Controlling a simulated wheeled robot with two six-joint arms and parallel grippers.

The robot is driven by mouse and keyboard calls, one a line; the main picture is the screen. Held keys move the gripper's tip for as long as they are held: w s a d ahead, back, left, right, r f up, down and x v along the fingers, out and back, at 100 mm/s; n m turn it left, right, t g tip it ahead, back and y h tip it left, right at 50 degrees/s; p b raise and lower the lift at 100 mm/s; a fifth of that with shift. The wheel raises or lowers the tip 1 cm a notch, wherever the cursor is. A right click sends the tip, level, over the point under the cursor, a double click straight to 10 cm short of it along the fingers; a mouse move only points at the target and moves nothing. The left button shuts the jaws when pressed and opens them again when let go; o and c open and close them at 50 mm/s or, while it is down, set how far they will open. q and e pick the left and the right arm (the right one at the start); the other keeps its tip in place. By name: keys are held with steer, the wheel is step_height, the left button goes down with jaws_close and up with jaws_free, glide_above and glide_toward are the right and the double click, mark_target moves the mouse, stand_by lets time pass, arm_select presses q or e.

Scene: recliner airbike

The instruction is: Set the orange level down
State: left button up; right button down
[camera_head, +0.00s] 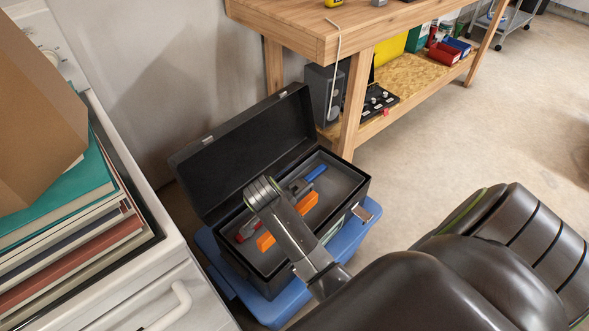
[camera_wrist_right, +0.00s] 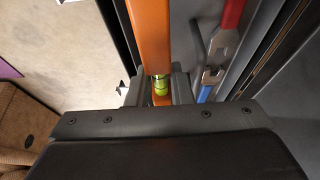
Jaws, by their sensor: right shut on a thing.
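The orange level (camera_head: 305,204) is over the inside of the open black toolbox (camera_head: 352,187), crossing it diagonally in the head view. My wrist hides the middle of it. In the right wrist view the level (camera_wrist_right: 150,38) runs up from between my right gripper's fingers (camera_wrist_right: 159,92), with its green vial (camera_wrist_right: 160,86) between them. My right gripper is shut on the level. I cannot tell whether the level touches the toolbox floor. My left gripper is not in view.
A blue-handled tool (camera_head: 315,173) and a red-handled tool (camera_head: 246,232) lie in the toolbox. Its lid (camera_head: 243,150) stands open at the back.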

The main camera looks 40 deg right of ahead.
step_height(320, 180, down, 8)
steer(key=shift+s+f+b, duration=0.1)
steer(key=shift+f+b, duration=0.1)
steer(key=shift+b, duration=0.7)
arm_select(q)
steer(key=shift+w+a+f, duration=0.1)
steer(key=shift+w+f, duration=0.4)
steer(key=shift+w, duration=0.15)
arm_select(e)
steer(key=shift+f, duration=0.3)
steer(key=shift+f, duration=0.15)
steer(key=c, duration=1.3)
jaws_free()
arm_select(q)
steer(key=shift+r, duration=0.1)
